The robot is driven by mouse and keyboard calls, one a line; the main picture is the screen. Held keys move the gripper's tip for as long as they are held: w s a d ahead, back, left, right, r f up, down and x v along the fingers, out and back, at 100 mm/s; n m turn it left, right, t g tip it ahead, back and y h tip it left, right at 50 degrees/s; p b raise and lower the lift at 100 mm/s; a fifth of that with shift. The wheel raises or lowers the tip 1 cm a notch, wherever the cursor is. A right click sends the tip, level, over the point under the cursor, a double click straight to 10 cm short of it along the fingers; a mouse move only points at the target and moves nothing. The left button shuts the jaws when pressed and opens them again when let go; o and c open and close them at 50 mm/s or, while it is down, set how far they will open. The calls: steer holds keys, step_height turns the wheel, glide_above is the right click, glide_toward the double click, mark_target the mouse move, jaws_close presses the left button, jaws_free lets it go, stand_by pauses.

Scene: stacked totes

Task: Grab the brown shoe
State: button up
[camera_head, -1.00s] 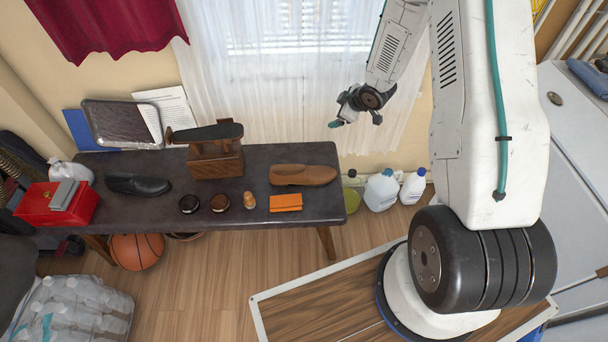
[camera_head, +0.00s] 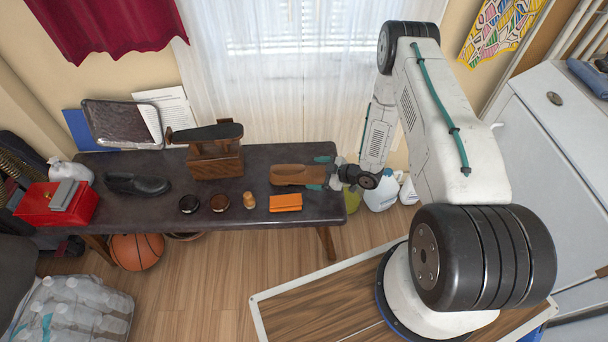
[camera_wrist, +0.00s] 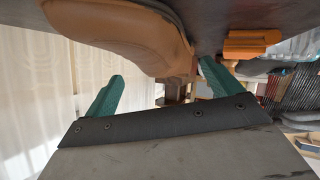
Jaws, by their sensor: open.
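The brown shoe (camera_head: 289,174) lies on the right part of the dark table, its long side running left to right. In the wrist view the shoe (camera_wrist: 125,35) fills the upper left, close to my fingers. My gripper (camera_head: 321,173) is at the right end of the shoe, with one green finger on its far side and one on its near side. The wrist view shows both green fingers of my gripper (camera_wrist: 158,88) apart, with the shoe's end by the gap. Whether a finger touches the shoe cannot be told.
Bottles (camera_head: 381,193) stand on the floor right of the table.

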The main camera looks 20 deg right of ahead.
mark_target(309, 172)
steer(key=shift+x, duration=1.9)
steer(key=shift+a+r, duration=0.1)
steer(key=c, duration=1.2)
steer(key=shift+r, duration=0.15)
